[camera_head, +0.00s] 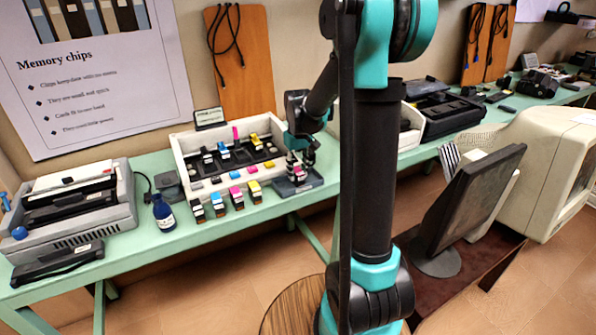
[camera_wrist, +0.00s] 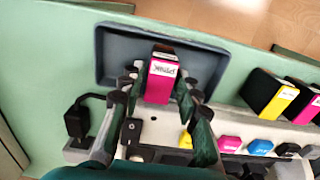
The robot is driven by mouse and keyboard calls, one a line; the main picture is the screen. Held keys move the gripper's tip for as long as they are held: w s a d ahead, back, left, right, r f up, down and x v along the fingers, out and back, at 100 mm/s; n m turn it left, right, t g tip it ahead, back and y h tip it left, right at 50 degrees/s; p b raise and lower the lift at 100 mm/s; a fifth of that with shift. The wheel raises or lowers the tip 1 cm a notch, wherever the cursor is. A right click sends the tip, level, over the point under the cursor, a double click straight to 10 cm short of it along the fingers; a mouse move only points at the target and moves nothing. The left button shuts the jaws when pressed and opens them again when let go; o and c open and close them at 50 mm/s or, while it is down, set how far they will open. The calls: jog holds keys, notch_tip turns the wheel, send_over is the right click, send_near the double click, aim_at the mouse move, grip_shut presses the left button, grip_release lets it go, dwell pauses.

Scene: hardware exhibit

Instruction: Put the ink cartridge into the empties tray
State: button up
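A magenta ink cartridge (camera_wrist: 161,82) with a white label sits between the fingers of my gripper (camera_wrist: 160,86) in the wrist view. The fingers close in on both its sides. It is over the dark blue-grey empties tray (camera_wrist: 118,50); whether its base touches the tray floor I cannot tell. In the head view my gripper (camera_head: 301,160) points down over the same tray (camera_head: 312,181), at the right front of the printer; the held cartridge is largely hidden there.
The open white printer (camera_head: 186,152) holds several cartridges and coloured buttons. Several more cartridges (camera_head: 236,198) stand along its front, left of the tray. A dark blue bottle (camera_head: 163,214) stands farther left. A black power adapter (camera_wrist: 76,121) lies near the tray.

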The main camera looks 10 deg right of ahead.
aim_at(298, 171)
jog(key=shift+o, duration=0.9)
jog(key=shift+r, duration=0.1)
notch_tip(298, 171, up, 12)
jog(key=s+d+f+m+t, duration=0.1)
jog(key=s+d+f+t, duration=0.1)
jog(key=s+f, duration=0.6)
jog(key=s+d+f+m+t, duration=0.2)
jog(key=s+f, duration=0.5)
jog(key=s, duration=0.7)
jog(key=shift+f+m, duration=0.3)
jog(key=shift+f, duration=0.1)
